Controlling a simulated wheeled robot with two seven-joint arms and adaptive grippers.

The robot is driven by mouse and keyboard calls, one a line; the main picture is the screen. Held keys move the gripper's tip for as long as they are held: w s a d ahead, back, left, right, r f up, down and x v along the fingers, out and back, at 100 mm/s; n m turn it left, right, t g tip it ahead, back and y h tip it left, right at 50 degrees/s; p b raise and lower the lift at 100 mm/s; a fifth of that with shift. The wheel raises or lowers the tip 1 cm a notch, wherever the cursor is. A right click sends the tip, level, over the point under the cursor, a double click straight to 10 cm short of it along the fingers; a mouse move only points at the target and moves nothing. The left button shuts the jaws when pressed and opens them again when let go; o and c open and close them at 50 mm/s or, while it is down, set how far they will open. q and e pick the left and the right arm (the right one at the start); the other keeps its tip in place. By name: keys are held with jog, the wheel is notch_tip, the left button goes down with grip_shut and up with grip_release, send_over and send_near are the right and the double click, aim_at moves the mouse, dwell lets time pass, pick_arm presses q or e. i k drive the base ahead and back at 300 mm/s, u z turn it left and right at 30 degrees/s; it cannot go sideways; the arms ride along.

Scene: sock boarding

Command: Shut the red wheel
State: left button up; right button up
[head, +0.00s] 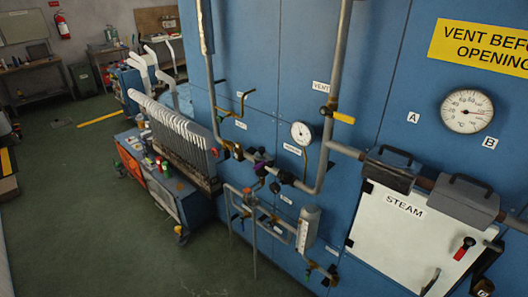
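No red wheel can be made out clearly in the head view. A cluster of small valves (262,170) sits on the pipework low on the blue panel, with purple and dark knobs too small to tell apart. A small red part (214,152) shows at the left of this pipework, and a small orange-red part (248,197) shows on the lower pipe frame. Whether either is a wheel, I cannot tell. A red-handled lever (464,248) is on the white STEAM door (400,240) at the right. Neither of my grippers is in view.
The blue panel (410,70) carries a white dial gauge (302,133), a larger gauge (467,111) and a yellow-handled valve (343,118). A cart with a row of white sock forms (175,125) stands left of the pipework. Green floor (75,190) is open at the left.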

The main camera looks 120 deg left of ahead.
aim_at(216, 153)
jog(key=u, duration=4.3)
